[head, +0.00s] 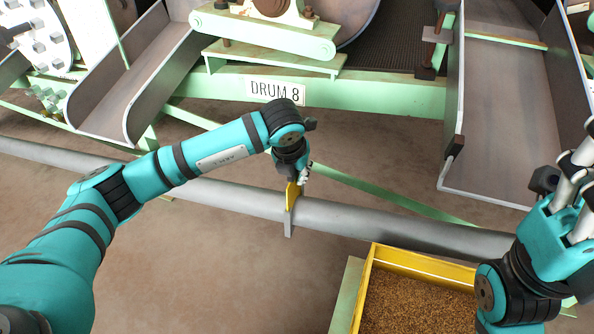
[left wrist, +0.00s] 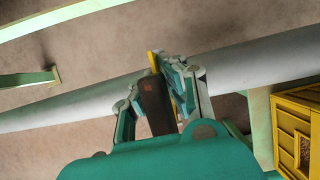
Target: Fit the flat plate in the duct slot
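The flat plate (head: 292,198) is yellow in the head view and stands upright at the grey duct (head: 370,222). In the left wrist view a dark brown face (left wrist: 155,104) and a yellow edge (left wrist: 154,62) show between the fingers. My left gripper (head: 299,178) is above the duct, its fingers closed on both sides of the plate; it also shows in the left wrist view (left wrist: 158,85). My right gripper (head: 577,172) is at the right edge, partly cut off, away from the plate.
A yellow crate (head: 362,290) of brown grains stands in front of the duct, on a green support (head: 345,298). Behind are a green frame with a "DRUM 8" sign (head: 275,90) and grey chutes (head: 135,85). A green diagonal bar (head: 400,201) runs behind the plate. Bare floor lies left of the crate.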

